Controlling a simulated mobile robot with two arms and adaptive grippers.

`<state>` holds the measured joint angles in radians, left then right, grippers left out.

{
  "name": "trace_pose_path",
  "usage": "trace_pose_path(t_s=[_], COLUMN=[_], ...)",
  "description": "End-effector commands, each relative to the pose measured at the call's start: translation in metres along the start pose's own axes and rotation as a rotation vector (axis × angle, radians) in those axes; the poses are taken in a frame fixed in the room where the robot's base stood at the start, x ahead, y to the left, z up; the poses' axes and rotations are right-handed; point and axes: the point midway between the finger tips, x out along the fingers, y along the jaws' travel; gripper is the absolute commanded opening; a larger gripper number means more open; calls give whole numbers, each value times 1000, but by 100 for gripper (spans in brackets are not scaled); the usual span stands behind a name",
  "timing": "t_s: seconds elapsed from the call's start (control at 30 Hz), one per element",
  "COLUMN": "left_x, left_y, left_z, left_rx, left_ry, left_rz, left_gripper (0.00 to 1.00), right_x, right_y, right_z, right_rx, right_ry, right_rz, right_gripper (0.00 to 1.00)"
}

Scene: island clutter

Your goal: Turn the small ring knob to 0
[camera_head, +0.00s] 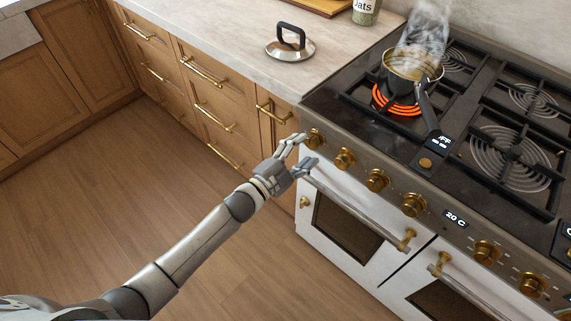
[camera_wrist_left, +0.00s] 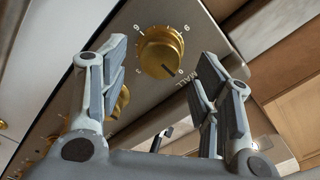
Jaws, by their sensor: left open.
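The small ring knob is a round brass knob (camera_head: 313,139) at the left end of the stove's front panel. In the left wrist view the knob (camera_wrist_left: 161,52) has numbers around it and lettering ending in "MALL" beside it. My left gripper (camera_head: 306,151) is open in front of the knob. In the left wrist view its two fingers (camera_wrist_left: 160,62) stand either side of the knob, with visible gaps.
A steaming pot (camera_head: 412,66) stands on a glowing orange ring, its handle pointing toward the front. More brass knobs (camera_head: 376,180) line the panel to the right. The oven door handle (camera_head: 355,210) runs below. A lid (camera_head: 290,49) lies on the counter. The floor left is clear.

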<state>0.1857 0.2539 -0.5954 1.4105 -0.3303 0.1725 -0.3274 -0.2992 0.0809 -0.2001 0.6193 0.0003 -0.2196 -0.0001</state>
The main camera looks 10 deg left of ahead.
Motion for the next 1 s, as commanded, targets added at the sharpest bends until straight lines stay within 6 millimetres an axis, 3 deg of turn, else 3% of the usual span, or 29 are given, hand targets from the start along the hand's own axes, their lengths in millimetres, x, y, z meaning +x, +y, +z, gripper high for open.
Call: trace_pose_path(t_s=[0.2,0.4,1.0], left_x=[-49,-75,-82], left_y=[1,1,0], left_z=[1,1,0], left_rx=[-1,-1,-1], left_ry=[-2,-3,-1], left_rz=[3,2,1], left_gripper=[58,58,58], right_x=[0,0,0], right_y=[-1,-1,-1], right_z=[0,0,0], right_rx=[0,0,0], right_ry=[0,0,0], right_rz=[-1,-1,-1], right_gripper=[40,40,40])
